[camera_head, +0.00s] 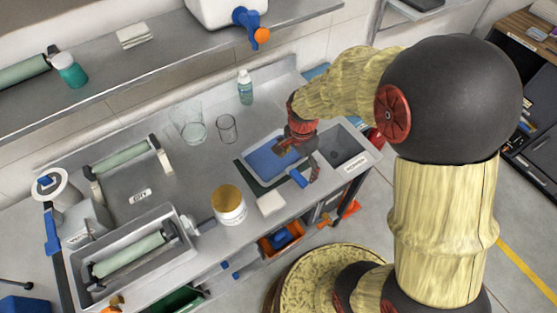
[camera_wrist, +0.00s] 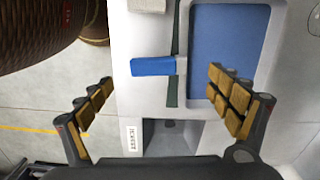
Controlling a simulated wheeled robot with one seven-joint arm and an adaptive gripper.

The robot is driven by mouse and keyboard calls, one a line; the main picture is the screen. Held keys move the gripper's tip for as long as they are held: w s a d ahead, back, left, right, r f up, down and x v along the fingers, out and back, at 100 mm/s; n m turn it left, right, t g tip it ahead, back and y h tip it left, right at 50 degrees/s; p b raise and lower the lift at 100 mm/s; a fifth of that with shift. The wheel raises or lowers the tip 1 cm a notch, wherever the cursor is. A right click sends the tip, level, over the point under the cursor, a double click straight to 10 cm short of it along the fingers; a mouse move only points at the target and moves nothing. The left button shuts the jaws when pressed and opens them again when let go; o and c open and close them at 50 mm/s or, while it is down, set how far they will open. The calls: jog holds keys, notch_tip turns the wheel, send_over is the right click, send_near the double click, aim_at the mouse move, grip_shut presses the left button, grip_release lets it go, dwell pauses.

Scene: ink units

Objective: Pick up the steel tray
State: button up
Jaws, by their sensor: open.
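The steel tray (camera_head: 262,166) is a shallow pale-rimmed tray with a flat blue inside, lying on a dark green mat (camera_head: 246,174) on the bench. In the wrist view the tray (camera_wrist: 228,50) fills the upper right. A blue grip (camera_head: 298,178) sticks out from its near side; in the wrist view this grip (camera_wrist: 153,66) joins the rim by a short grey piece. My gripper (camera_head: 297,160) is over the tray's right part, open and empty. In the wrist view its fingers (camera_wrist: 160,84) are wide apart, with the grip between and beyond them. I cannot tell the height gap.
A labelled grey recess (camera_head: 343,150) lies right of the tray. A white block (camera_head: 270,204) and a jar with a tan lid (camera_head: 228,205) stand near the front edge. A glass beaker (camera_head: 227,129) and a bottle (camera_head: 245,88) stand behind. A shelf (camera_head: 150,75) hangs above the back.

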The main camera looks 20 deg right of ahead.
aim_at(297, 175)
notch_tip(297, 175, down, 5)
jog(key=shift+s+f+b, duration=0.15)
jog(key=shift+b, duration=0.55)
jog(key=c, duration=0.4)
jog(key=c, duration=0.7)
jog(key=shift+c, duration=0.7)
